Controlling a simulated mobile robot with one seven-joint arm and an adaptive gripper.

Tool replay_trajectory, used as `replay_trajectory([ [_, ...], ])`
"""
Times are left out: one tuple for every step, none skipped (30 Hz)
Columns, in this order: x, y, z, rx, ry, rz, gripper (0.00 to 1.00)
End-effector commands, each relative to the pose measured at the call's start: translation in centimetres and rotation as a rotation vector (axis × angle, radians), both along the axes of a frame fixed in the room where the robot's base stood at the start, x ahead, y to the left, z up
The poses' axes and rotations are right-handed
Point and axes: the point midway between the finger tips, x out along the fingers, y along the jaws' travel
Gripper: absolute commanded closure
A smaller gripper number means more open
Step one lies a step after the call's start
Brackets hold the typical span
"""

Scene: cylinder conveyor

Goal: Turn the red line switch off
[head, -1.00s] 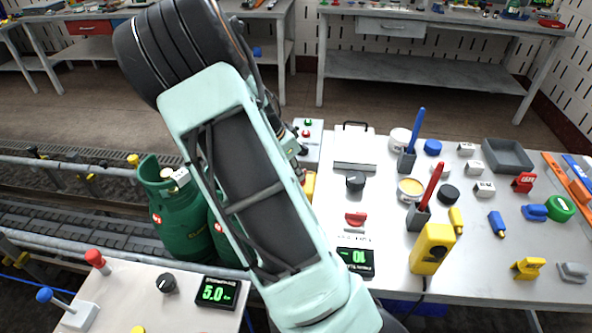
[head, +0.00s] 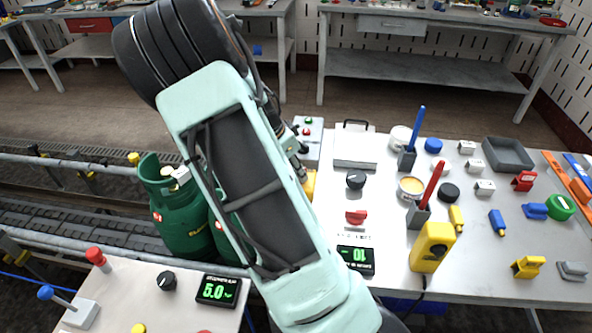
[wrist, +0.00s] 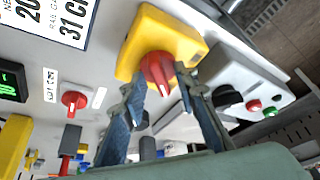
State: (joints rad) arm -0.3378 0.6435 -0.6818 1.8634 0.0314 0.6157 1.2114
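A red rotary knob (wrist: 157,70) sits on a yellow box (wrist: 186,38) in the wrist view. In the head view only a sliver of this yellow box (head: 310,185) shows beside my arm. A second red knob (wrist: 75,101) sits on the grey panel between small labels; it also shows on the table in the head view (head: 356,217). The label print is too small to read surely. My gripper (wrist: 158,92) is open, its two fingers on either side of the yellow box's knob. Contact with the knob cannot be told.
A grey box (wrist: 238,80) with black, red and green controls stands close beside the yellow box. Green gas cylinders (head: 180,215) stand on the conveyor (head: 80,222) at left.

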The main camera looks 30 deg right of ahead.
Motion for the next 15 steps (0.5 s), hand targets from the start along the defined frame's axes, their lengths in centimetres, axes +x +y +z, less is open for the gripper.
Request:
replay_trajectory([
  [0.1,0.2,0.4,0.0,-0.002,0.002,0.72],
  [0.1,0.3,0.7,0.0,-0.003,0.002,0.72],
  [0.1,0.5,1.1,0.0,-0.003,0.003,0.72],
  [0.1,0.8,1.6,0.001,-0.004,0.004,0.72],
  [0.1,0.9,2.1,0.002,-0.005,0.003,0.72],
  [0.0,1.3,2.8,0.002,-0.005,0.002,0.72],
  [0.0,1.5,3.4,0.001,-0.006,0.004,0.72],
  [0.0,1.8,4.1,0.001,-0.006,0.005,0.72],
  [0.0,2.1,4.9,0.002,-0.006,0.006,0.72],
  [-0.1,2.4,5.5,0.002,-0.006,0.004,0.72],
  [-0.1,2.6,6.1,0.002,-0.006,0.004,0.72],
  [-0.2,3.0,6.9,0.002,-0.005,0.004,0.72],
  [-0.2,3.2,7.4,0.002,-0.005,0.003,0.72],
  [-0.3,3.4,7.9,0.002,-0.004,0.003,0.72],
  [-0.3,3.6,8.6,0.002,-0.005,0.003,0.72],
])
